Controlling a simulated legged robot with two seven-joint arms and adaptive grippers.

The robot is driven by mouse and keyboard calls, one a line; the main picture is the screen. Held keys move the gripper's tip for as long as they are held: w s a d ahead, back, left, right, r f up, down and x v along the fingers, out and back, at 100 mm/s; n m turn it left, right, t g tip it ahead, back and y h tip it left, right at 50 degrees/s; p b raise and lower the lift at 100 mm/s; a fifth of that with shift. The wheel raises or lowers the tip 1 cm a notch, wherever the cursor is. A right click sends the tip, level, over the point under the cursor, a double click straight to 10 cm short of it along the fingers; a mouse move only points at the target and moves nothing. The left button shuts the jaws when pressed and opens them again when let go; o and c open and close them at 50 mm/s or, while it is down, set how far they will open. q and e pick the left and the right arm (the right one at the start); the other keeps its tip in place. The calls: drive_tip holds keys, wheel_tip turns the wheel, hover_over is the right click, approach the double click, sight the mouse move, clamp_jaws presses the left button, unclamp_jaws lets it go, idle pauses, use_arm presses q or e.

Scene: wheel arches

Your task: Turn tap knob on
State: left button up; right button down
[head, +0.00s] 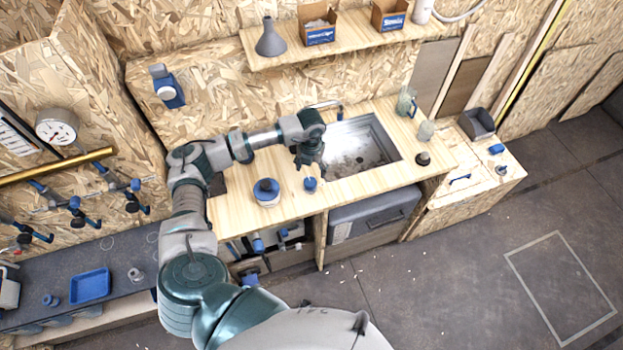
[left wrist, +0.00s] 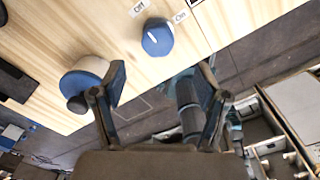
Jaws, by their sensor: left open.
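The blue tap knob (head: 310,184) is on the wooden counter, in front of the sink's left side. In the left wrist view the knob (left wrist: 157,38) has a short white mark, with "Off" and "On" labels beside it. I cannot tell for sure which label the mark points at. My left gripper (head: 308,168) hangs over the counter just behind the knob in the head view. In the left wrist view the left gripper (left wrist: 157,84) has its fingers spread and nothing between them; the knob lies beyond the fingertips, apart from them. My right gripper is not in view.
A white and blue round container (head: 266,193) stands on the counter left of the knob, close to one finger in the wrist view. The metal sink (head: 388,150) with its tap (head: 325,104) is at right.

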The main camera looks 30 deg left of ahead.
sight(310, 181)
use_arm(q)
drive_tip(key=f, duration=0.4)
drive_tip(key=a+f, duration=0.1)
drive_tip(key=f, duration=0.1)
drive_tip(key=shift+f+p, duration=0.3)
drive_tip(key=shift+p, duration=0.1)
drive_tip(key=shift+d+f, duration=0.25)
drive_tip(key=shift+f, duration=0.25)
drive_tip(key=shift+d, duration=0.25)
drive_tip(key=shift+a, duration=0.1)
drive_tip(key=c, duration=1.2)
drive_tip(key=shift+o, duration=0.2)
drive_tip(key=shift+a, duration=0.15)
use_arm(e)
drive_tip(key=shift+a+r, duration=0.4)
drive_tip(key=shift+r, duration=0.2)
